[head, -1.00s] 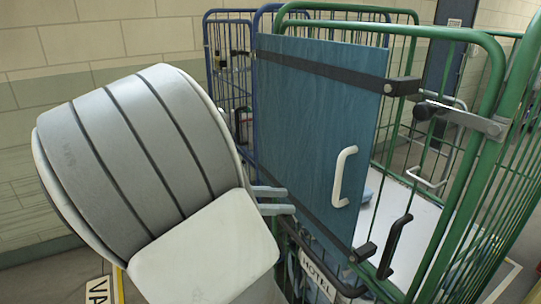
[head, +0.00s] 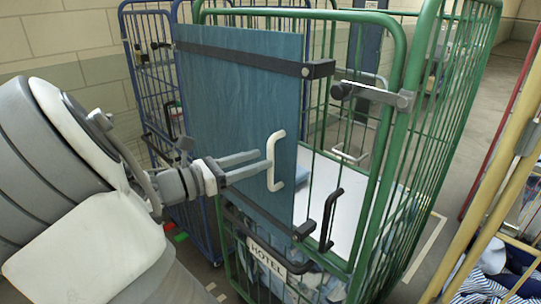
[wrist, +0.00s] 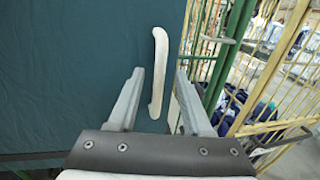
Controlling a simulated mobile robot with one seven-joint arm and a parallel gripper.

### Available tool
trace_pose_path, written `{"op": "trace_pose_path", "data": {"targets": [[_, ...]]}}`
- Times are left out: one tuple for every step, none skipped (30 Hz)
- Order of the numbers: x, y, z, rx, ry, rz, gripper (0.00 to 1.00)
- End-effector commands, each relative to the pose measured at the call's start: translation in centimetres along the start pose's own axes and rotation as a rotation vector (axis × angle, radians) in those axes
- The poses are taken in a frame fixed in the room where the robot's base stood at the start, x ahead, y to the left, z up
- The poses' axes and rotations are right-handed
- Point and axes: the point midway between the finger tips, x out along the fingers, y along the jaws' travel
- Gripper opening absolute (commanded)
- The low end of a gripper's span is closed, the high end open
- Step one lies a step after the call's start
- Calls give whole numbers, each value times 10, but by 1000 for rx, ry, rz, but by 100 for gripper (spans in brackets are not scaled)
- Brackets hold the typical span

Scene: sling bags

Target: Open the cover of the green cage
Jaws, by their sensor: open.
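The green cage (head: 408,100) stands in the middle of the head view, with a blue cover panel (head: 228,92) across the left part of its front. The cover stands closed in line with the front, and its white handle (head: 274,160) is near its right edge. My gripper (head: 263,163) is open, with its fingertips close to the handle from the left. In the wrist view the handle (wrist: 158,75) stands upright between and beyond the two fingers (wrist: 160,100). Contact with the handle cannot be told.
A black latch (head: 370,95) and a black handle (head: 331,218) are on the green cage's front. A blue cage (head: 150,90) stands behind on the left. A yellow cage (head: 490,215) holding striped cloth is at the right. Floor shows between the green and yellow cages.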

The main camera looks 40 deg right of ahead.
Motion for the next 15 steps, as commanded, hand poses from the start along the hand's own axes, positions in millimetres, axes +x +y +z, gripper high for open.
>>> {"op": "trace_pose_path", "data": {"targets": [[10, -1, 0, 0, 0, -4, 50], [15, -1, 0, -1, 0, -3, 50], [21, -1, 0, 0, -1, -4, 50], [25, -1, 0, 0, 0, -4, 50], [28, -1, 0, 0, 0, -3, 50], [32, -1, 0, -1, -1, -2, 50], [35, 0, 0, -1, 0, -1, 50], [37, 0, 0, -1, 0, -1, 50], [40, -1, 0, -1, 0, -2, 50], [41, -1, 0, -1, 0, -2, 50], [42, -1, 0, -1, 0, -2, 50], [43, -1, 0, -1, 0, -2, 50], [44, -1, 0, -1, 0, -1, 50], [44, 0, 0, -1, 0, -1, 50], [44, 0, 0, -1, 0, -1, 50]]}}
